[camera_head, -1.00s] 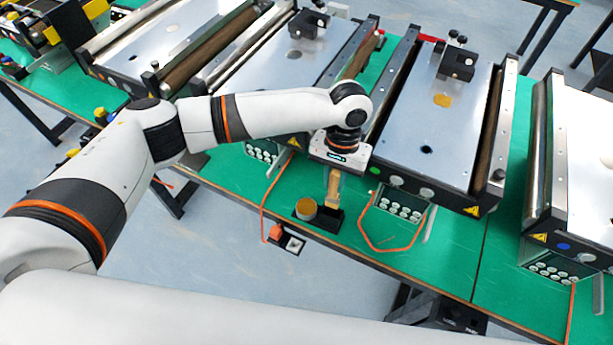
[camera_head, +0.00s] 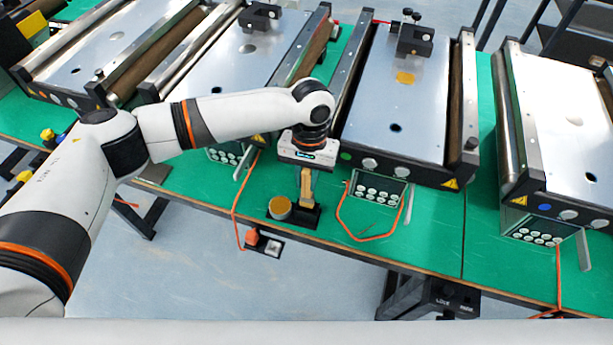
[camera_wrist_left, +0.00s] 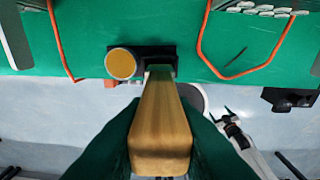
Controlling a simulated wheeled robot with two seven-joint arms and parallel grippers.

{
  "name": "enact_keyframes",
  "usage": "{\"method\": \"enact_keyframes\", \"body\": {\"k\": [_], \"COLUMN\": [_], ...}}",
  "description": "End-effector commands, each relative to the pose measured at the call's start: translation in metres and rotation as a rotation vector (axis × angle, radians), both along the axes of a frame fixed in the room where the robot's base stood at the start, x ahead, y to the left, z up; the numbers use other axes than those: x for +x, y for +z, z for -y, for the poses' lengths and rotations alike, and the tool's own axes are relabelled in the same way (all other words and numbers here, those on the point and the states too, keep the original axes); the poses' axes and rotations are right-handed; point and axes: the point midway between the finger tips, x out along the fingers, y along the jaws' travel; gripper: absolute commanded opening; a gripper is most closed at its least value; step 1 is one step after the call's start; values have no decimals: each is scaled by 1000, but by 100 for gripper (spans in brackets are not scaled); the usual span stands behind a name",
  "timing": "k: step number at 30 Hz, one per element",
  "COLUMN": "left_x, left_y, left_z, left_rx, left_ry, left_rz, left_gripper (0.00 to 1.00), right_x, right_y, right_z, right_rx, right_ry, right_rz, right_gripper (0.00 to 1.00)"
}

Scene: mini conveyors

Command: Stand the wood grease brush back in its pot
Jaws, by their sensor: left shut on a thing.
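The wood brush (camera_head: 306,188) is upright, held by its handle in my left gripper (camera_head: 306,170), which is shut on it. In the left wrist view the wooden handle (camera_wrist_left: 160,125) fills the middle, between the dark green fingers. Its lower end is over or at the black holder (camera_head: 309,222) on the green table; I cannot tell whether it is inside. A round tin with a yellow-brown top (camera_head: 280,207) stands at the holder's left end, beside the brush; it also shows in the left wrist view (camera_wrist_left: 122,63). A white part with dark prongs, low right in the wrist view, may be my right gripper, unclear.
A conveyor (camera_head: 400,100) stands behind and right of the brush, with another (camera_head: 225,60) behind left. An orange cable (camera_head: 345,225) loops on the table to the right. The table's front edge (camera_head: 350,252) is close to the holder.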

Motion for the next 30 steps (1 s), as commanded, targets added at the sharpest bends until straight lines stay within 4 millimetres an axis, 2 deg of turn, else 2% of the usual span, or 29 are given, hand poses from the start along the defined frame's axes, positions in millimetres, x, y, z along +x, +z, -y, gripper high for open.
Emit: {"method": "enact_keyframes", "body": {"k": [17,30], "left_x": [0,0], "left_y": [0,0], "left_z": [0,0], "left_rx": [0,0], "left_ry": [1,1], "left_rz": [0,0], "left_gripper": [0,0], "right_x": [0,0], "right_y": [-1,7], "right_z": [6,6], "right_rx": [-7,-7], "right_ry": [1,0], "right_rz": [0,0], "right_gripper": [75,75]}}
